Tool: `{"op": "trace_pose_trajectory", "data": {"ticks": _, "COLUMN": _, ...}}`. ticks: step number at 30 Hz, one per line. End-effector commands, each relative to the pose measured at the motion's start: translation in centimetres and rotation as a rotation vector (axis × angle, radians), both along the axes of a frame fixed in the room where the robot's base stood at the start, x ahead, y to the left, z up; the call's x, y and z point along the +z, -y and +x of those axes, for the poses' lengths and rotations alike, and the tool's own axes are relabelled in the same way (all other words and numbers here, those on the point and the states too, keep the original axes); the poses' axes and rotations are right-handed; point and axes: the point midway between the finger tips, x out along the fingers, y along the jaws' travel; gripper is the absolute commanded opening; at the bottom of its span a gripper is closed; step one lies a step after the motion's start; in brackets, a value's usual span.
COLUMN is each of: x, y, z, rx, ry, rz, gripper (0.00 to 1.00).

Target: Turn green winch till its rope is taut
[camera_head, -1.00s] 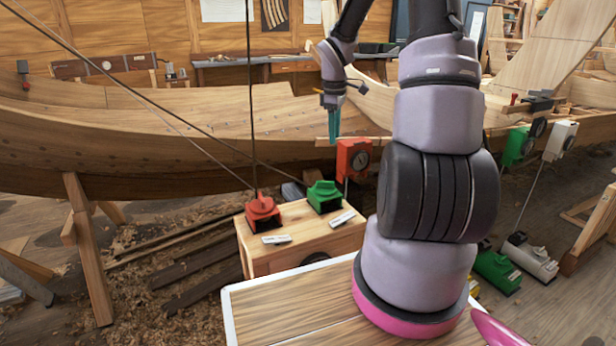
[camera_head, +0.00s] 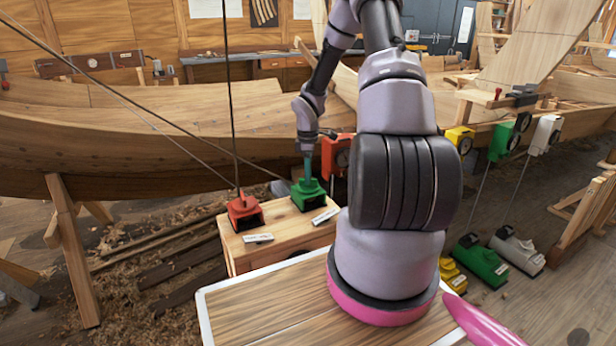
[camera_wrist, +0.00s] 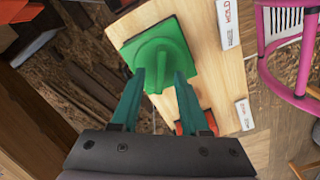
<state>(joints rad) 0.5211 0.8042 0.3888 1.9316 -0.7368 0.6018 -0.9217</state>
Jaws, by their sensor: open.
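The green winch (camera_head: 308,196) sits on the right part of a pale wooden box top, beside the red winch (camera_head: 244,212). My gripper (camera_head: 308,170) points down just above the green winch. In the wrist view, the green winch (camera_wrist: 172,30) has a square base and a raised ridge-like handle. My open gripper (camera_wrist: 158,76) has its teal fingertips on either side of this handle, with gaps visible; contact cannot be told. A dark rope (camera_head: 150,100) runs from the upper left down towards the green winch; its tautness is unclear.
Small label plates (camera_head: 325,216) lie on the wooden box (camera_head: 285,240). The planked hull (camera_head: 130,130) spans behind. Yellow, green (camera_head: 482,262) and white winches stand on the floor at right.

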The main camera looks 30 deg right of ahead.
Motion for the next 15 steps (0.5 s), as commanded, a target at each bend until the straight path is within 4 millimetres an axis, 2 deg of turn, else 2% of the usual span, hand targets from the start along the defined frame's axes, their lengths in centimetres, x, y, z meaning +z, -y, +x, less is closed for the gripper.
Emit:
{"op": "trace_pose_trajectory", "data": {"ticks": 4, "x": -0.96, "y": 0.0, "z": 0.0, "rx": 0.0, "ry": 0.0, "rz": 0.0, "gripper": 0.45}}
{"op": "trace_pose_trajectory", "data": {"ticks": 12, "x": -1.06, "y": 0.01, "z": 0.0, "rx": -0.001, "ry": 0.001, "rz": -0.001, "gripper": 0.45}}
{"op": "trace_pose_trajectory", "data": {"ticks": 14, "x": -1.05, "y": 0.01, "z": 0.0, "rx": -0.001, "ry": 0.001, "rz": -0.001, "gripper": 0.26}}
{"op": "trace_pose_trajectory", "data": {"ticks": 15, "x": -1.05, "y": 0.01, "z": 0.0, "rx": -0.001, "ry": 0.001, "rz": -0.001, "gripper": 0.11}}
